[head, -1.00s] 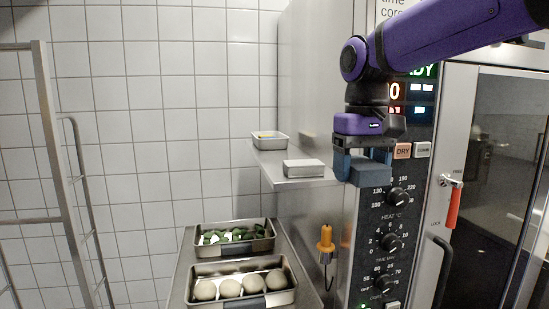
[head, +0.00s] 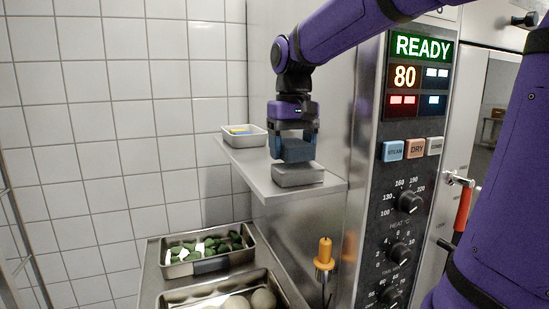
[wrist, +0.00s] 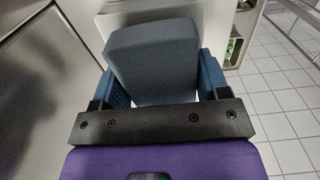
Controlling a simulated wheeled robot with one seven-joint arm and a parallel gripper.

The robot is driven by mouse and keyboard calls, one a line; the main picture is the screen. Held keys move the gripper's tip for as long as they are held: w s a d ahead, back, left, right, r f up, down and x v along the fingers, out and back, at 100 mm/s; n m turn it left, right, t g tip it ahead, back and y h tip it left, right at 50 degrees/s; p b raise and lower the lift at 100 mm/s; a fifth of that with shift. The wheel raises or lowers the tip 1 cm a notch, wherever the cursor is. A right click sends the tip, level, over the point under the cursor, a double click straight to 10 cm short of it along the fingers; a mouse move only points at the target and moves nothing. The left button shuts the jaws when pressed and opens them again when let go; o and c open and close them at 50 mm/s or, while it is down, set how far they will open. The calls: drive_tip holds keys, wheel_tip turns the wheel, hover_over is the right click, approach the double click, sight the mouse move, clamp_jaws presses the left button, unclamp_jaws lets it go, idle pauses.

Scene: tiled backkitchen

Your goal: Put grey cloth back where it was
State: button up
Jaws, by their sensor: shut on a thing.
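My gripper (head: 292,138) is shut on the grey cloth (head: 294,151), a folded dark blue-grey block. In the wrist view the grey cloth (wrist: 155,60) sits between the two blue fingers. I cannot tell whether the cloth touches that block. In the wrist view a pale surface shows partly behind the cloth.
A small metal tray with yellow contents (head: 244,136) stands at the shelf's far end. Below are a pan of green vegetables (head: 207,250) and a pan of round pale pieces (head: 236,301). An orange-handled tool (head: 325,258) hangs by the oven's control panel (head: 400,180).

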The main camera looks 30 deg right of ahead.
drive_tip(key=w, duration=0.2)
drive_tip(key=w+d, duration=0.1)
drive_tip(key=w, duration=0.2)
drive_tip(key=w+f, duration=0.1)
drive_tip(key=w, duration=0.2)
drive_tip(key=shift+w+d, duration=0.1)
drive_tip(key=shift+d, duration=0.05)
drive_tip(key=shift+f, duration=1.7)
drive_tip(key=shift+f, duration=0.35)
